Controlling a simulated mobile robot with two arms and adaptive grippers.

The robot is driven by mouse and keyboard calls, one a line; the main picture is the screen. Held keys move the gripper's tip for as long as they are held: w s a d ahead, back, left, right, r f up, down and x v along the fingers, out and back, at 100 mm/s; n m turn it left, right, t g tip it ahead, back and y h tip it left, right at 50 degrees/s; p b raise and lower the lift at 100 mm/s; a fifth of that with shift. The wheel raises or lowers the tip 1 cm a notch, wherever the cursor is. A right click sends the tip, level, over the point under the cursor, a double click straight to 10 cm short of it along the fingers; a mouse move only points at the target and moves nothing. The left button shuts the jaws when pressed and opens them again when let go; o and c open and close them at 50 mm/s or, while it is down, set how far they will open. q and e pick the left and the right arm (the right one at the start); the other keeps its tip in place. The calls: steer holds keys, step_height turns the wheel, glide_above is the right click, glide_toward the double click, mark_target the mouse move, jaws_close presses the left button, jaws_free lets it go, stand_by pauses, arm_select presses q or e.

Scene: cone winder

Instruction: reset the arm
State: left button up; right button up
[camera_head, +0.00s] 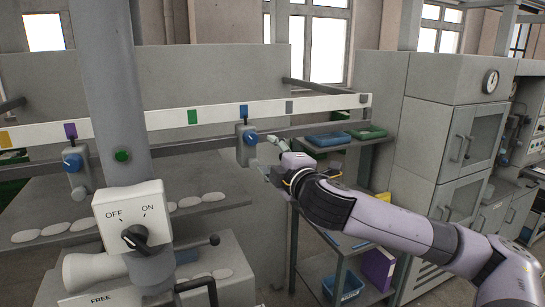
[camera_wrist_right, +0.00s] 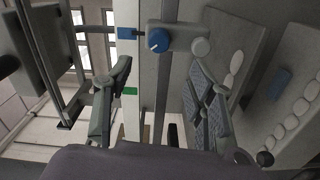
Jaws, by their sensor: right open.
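My right arm (camera_head: 375,218) reaches in from the right edge of the head view. Its right gripper (camera_head: 267,155) is by the winder's rail, close to a grey unit with a blue knob (camera_head: 250,137). In the right wrist view the two fingers of the right gripper (camera_wrist_right: 160,72) are spread wide, with nothing between them. The blue knob (camera_wrist_right: 159,40) shows there just beyond the fingertips; I cannot tell whether a finger touches the unit. My left gripper is in neither view.
A grey post carries an OFF/ON switch box (camera_head: 133,217) at the left front. A white strip (camera_head: 215,113) with coloured tags runs above the rail. White discs (camera_head: 202,200) lie on the ledge. A shelf cart with blue (camera_head: 327,140) and green trays stands behind my right arm, near grey cabinets (camera_head: 440,140).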

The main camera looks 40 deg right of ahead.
stand_by(0.4)
steer(key=s+a+f+m+g+y, duration=0.1)
steer(key=s+a+f+m+g, duration=0.2)
steer(key=f, duration=0.7)
steer(key=s+a+f+g+y, duration=0.15)
steer(key=a+f, duration=0.25)
steer(key=f, duration=0.5)
steer(key=s+a+f+m+g, duration=0.2)
steer(key=s+a+f, duration=0.2)
steer(key=f, duration=0.6)
steer(key=s+a+f+m+g+y, duration=0.1)
steer(key=s+a+f+m+g, duration=0.25)
steer(key=s+f, duration=0.55)
steer(key=s+a+f+m+g+y, duration=0.1)
steer(key=s+a+f+m+g, duration=0.35)
steer(key=s, duration=0.85)
step_height(320, 180, down, 35)
steer(key=s+n+b, duration=0.1)
steer(key=n+b, duration=0.1)
steer(key=b, duration=0.6)
steer(key=s+d+f+g+b, duration=0.1)
steer(key=s+f+b, duration=0.2)
steer(key=s+f, duration=0.5)
steer(key=s+d+f+g+b, duration=0.1)
steer(key=s+f+b, duration=0.2)
steer(key=s+f, duration=0.5)
step_height(320, 180, down, 7)
steer(key=shift+s+d+f+b, duration=0.1)
steer(key=shift+s+d+b, duration=0.2)
steer(key=shift+s, duration=0.1)
